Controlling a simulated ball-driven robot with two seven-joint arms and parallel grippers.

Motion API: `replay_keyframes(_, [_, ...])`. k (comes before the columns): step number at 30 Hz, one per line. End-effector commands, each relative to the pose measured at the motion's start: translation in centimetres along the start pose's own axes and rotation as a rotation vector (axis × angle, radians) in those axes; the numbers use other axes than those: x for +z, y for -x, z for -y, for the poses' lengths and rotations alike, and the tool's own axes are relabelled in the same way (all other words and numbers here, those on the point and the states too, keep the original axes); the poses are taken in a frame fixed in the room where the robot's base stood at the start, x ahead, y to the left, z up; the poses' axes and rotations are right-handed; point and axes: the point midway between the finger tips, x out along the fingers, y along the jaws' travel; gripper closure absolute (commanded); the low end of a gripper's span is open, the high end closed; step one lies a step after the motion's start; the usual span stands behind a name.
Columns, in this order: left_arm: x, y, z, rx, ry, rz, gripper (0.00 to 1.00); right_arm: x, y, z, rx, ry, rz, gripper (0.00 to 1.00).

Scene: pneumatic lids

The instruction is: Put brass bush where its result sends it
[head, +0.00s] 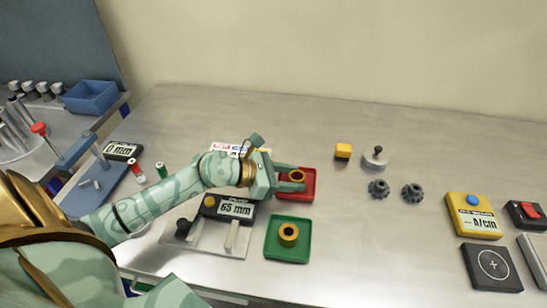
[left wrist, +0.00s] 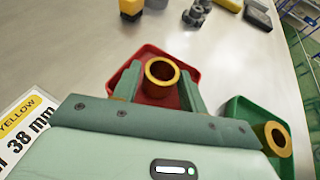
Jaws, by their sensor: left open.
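A brass bush (head: 297,176) is in the red tray (head: 311,187), upright with its hole facing up. It also shows in the left wrist view (left wrist: 157,91). My left gripper (head: 291,180) is open over the red tray, with one finger on each side of this bush. I cannot tell whether the fingers touch it. A second brass bush (head: 288,241) stands in the green tray (head: 273,253), nearer the front. Both trays also show in the left wrist view, red (left wrist: 143,57) and green (left wrist: 236,106). My right gripper is not in view.
A gauge reading 65 mm (head: 236,209) stands left of the green tray. A yellow block (head: 343,151), a metal weight (head: 376,158) and two dark gears (head: 379,189) lie right of the red tray. A yellow device (head: 473,215) stands far right. The front middle is clear.

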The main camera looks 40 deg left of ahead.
Motion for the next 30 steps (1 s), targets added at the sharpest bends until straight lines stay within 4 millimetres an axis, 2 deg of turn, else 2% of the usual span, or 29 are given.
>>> replay_keyframes(9, [-0.1, 7.4, 0.1, -0.001, 0.000, -0.006, 0.58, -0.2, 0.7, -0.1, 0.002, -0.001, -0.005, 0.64])
replay_keyframes(15, [0.0, 10.3, 0.1, -0.001, 0.001, -0.003, 0.58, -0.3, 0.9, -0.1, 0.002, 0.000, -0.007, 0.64])
replay_keyframes(20, [0.1, 11.0, 0.0, -0.001, -0.002, -0.001, 0.58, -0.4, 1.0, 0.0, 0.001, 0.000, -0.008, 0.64])
replay_keyframes(30, [0.0, 11.0, 0.0, -0.001, -0.002, 0.000, 0.58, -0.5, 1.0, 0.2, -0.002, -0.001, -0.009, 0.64])
